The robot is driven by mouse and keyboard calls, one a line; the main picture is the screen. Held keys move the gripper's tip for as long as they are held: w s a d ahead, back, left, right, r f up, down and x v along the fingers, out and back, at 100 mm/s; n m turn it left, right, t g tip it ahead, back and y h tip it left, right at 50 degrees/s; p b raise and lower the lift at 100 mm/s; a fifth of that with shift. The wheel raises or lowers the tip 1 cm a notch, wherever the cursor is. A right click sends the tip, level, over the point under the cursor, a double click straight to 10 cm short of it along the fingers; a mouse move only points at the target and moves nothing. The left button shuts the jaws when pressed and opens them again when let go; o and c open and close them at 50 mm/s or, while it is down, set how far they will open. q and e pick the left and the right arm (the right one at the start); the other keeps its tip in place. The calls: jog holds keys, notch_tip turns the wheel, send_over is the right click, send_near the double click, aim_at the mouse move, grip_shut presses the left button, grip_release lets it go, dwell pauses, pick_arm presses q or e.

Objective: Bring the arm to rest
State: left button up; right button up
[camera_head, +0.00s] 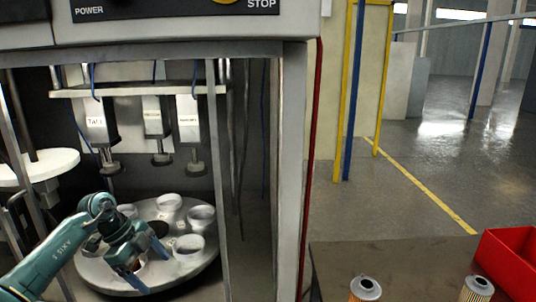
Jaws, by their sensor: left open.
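My left arm comes in from the left edge, and my left gripper (146,263) is over the near left part of the round metal turntable (205,262) inside the machine. Its two blue fingers are apart, with nothing visible held between them. The arm and gripper hide part of the turntable and some of its cups. White cups (190,246) stand on the turntable to the right of and behind the gripper. My right gripper is not in view.
The machine frame's upright post (291,180) bounds the opening on the right. Press heads (158,130) hang above the turntable. A dark table (400,260) at lower right bears two filter cartridges (365,289) (477,289) and a red bin (508,265).

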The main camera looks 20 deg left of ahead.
pick_arm(q)
jog(key=s+d+f+n+t+h, duration=0.15)
jog(key=d+t+h, duration=0.35)
jog(key=d, duration=0.7)
jog(key=s+d+f+m+t+h, duration=0.15)
jog(key=d+t+h, duration=0.3)
jog(key=d, duration=0.75)
jog(key=s+f+n+t+y, duration=0.3)
jog(key=s+f+n+y, duration=0.2)
jog(key=f+n+y, duration=0.4)
jog(key=shift+s+a+f+n+y, duration=0.15)
jog(key=shift+s+f+n+y, duration=0.2)
jog(key=shift+n, duration=0.85)
jog(key=s+d+f+n+g, duration=0.1)
jog(key=s+f, duration=0.1)
jog(key=s, duration=0.1)
jog(key=s+d+f+g+y, duration=0.1)
jog(key=s+f+g, duration=0.1)
jog(key=s+f, duration=0.1)
jog(key=s+d+f+n+g, duration=0.1)
jog(key=s+f+g, duration=0.1)
jog(key=s+f, duration=0.1)
jog(key=shift+s+n+y, duration=0.3)
jog(key=shift+s, duration=0.6)
jog(key=shift+c, duration=0.2)
